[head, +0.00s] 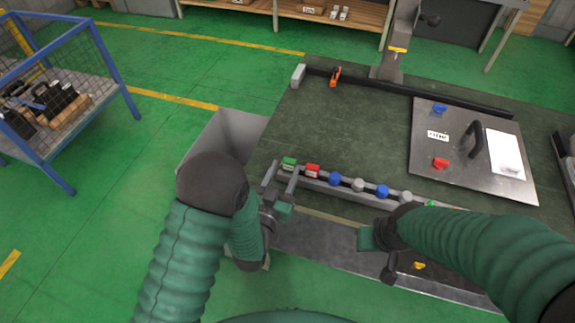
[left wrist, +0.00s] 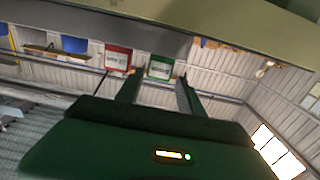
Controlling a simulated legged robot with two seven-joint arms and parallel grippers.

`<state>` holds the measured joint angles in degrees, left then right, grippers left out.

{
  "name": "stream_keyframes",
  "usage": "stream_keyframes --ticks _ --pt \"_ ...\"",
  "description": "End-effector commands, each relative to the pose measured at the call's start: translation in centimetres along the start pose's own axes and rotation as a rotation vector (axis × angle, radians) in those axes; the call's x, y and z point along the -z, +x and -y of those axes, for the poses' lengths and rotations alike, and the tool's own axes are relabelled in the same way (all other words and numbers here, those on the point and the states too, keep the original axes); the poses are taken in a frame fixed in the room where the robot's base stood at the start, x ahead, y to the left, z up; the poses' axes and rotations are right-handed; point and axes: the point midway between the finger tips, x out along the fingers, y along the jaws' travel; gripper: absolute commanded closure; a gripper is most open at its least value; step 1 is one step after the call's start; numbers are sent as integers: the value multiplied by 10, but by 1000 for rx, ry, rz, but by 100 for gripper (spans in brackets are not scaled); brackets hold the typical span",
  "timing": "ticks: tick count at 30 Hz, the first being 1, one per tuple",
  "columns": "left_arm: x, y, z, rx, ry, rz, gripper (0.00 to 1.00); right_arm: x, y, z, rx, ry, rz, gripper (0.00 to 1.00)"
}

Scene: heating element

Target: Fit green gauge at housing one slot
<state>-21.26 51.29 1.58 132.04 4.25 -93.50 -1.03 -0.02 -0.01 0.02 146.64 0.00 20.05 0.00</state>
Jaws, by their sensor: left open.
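The green gauge (head: 289,163) stands at the left end of the rail on the table's near edge, beside a red gauge (head: 312,170). My left gripper (head: 282,174) is open, its two fingers pointing at the green gauge from the near side. In the left wrist view the green gauge (left wrist: 160,68) shows between the fingertips (left wrist: 158,82), with the red gauge (left wrist: 117,60) to its left. I cannot tell whether the fingers touch the green gauge. My right gripper (head: 370,238) is over the near ledge; its fingers are not clear. I cannot pick out the housing one slot.
Blue and grey knobs (head: 358,185) continue along the rail (head: 325,182). A metal plate (head: 470,180) with blue and red parts and a black handle lies on the right of the table. A grey bin (head: 225,135) stands left of the table. The middle tabletop (head: 350,120) is clear.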

Motion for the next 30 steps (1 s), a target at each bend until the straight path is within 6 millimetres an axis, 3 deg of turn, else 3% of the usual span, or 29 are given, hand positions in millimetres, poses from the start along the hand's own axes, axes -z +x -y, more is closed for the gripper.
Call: stream_keyframes --ticks 12,20,30 --pt "-2 62 4 0 -2 -2 55 2 -8 0 0 1 1 65" --pt "-4 69 2 0 -1 1 55 2 -8 0 0 0 1 65" --pt "-4 68 3 0 -1 1 96 2 -8 0 0 1 1 65"
